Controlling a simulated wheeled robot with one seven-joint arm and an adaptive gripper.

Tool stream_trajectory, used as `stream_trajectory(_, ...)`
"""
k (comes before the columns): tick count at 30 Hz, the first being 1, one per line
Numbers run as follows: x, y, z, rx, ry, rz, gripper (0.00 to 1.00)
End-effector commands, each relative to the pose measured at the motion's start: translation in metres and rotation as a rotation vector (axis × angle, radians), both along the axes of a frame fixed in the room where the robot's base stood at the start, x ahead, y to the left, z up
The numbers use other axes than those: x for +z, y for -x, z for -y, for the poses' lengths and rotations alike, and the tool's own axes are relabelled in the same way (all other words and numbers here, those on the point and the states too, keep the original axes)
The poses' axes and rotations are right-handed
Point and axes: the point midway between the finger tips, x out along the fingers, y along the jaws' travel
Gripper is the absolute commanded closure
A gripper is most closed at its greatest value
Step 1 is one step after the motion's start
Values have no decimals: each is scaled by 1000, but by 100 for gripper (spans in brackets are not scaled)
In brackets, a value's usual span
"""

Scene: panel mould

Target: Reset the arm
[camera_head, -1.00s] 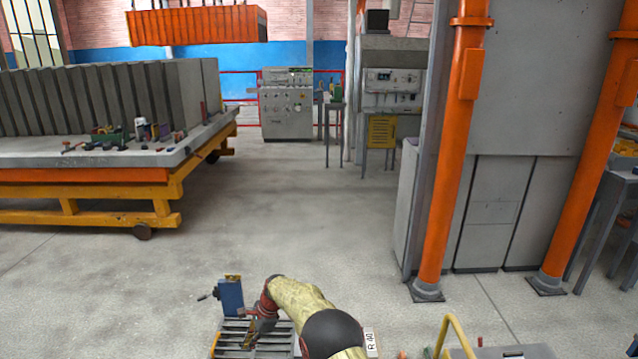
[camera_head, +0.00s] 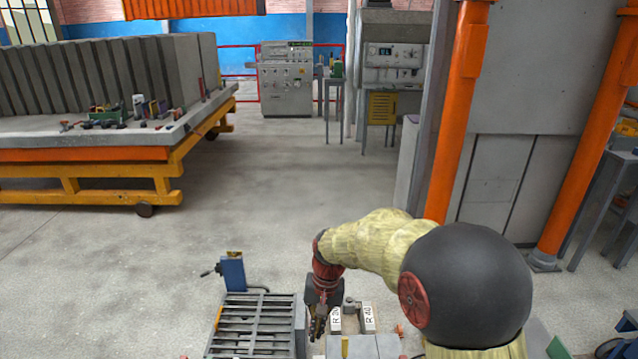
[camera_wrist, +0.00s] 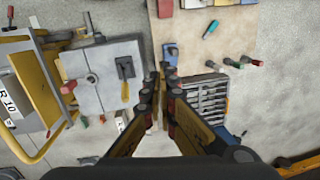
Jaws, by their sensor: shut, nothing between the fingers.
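My gripper (camera_head: 317,328) hangs at the end of my bent arm, low in the middle of the head view. It is just right of a slatted metal grate (camera_head: 250,325). In the wrist view my gripper (camera_wrist: 159,82) points away from the camera, its long fingers converging at the tips with nothing held. The surface directly behind the fingertips is partly hidden.
A blue device (camera_head: 232,272) stands at the grate's far edge. Labelled blocks (camera_head: 367,318) sit right of the gripper. A yellow tubular frame (camera_wrist: 40,100) is at the wrist view's left. An orange post (camera_head: 462,110) stands on the right. Open floor (camera_head: 270,180) lies beyond.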

Motion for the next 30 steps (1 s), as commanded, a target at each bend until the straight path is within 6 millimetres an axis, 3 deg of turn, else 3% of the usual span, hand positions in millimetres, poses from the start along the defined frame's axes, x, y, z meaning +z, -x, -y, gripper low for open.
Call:
stream_trajectory(1,20,13,13,24,4,20,100)
stream_trajectory(3,39,31,30,64,13,42,100)
stream_trajectory(12,110,112,96,178,54,145,100)
stream_trajectory(24,170,214,160,163,110,306,100)
stream_trajectory(30,200,249,180,112,126,419,100)
